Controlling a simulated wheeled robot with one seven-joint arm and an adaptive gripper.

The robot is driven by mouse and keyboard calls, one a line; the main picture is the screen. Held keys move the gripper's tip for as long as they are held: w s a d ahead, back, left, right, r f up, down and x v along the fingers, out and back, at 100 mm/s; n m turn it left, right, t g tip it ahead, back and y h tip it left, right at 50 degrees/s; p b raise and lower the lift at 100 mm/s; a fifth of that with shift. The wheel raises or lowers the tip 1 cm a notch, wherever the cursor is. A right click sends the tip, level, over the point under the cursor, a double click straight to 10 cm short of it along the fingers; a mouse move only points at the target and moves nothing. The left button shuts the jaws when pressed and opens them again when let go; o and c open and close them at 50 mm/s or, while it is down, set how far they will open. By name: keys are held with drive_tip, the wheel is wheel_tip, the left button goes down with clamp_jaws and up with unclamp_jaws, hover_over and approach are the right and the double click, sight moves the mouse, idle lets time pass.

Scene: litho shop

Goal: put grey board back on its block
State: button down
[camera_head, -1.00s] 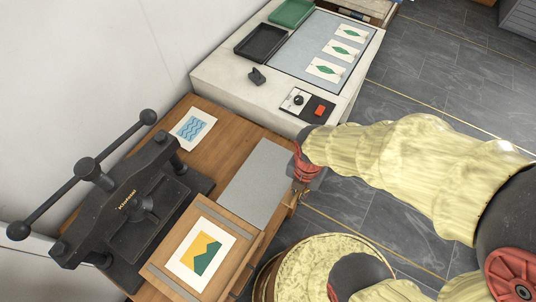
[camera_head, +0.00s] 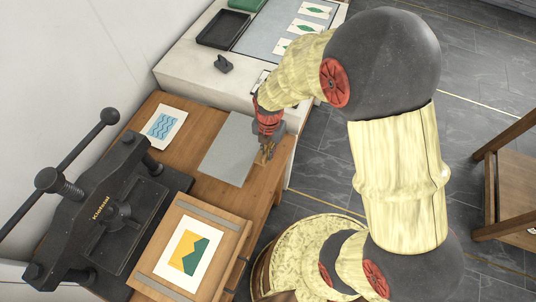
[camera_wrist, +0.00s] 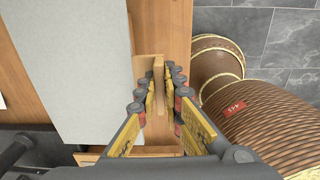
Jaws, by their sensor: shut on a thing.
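I cannot tell whether the board touches the bench. I cannot make out a separate block under it.
A black press (camera_head: 105,215) stands at the left. A wooden bed (camera_head: 222,226) with a yellow-green print lies in front of the board. The blue wave print (camera_head: 162,127) is to its left. The white machine (camera_head: 185,72) stands behind. A wooden stand (camera_head: 510,190) is at far right.

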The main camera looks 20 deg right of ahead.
drive_tip(key=shift+w+f+b, duration=0.15)
drive_tip(key=shift+f+b, duration=0.15)
drive_tip(key=shift+f, duration=1.35)
drive_tip(key=shift+f, duration=0.15)
drive_tip(key=c, duration=2)
unclamp_jaws()
drive_tip(key=shift+o, duration=0.4)
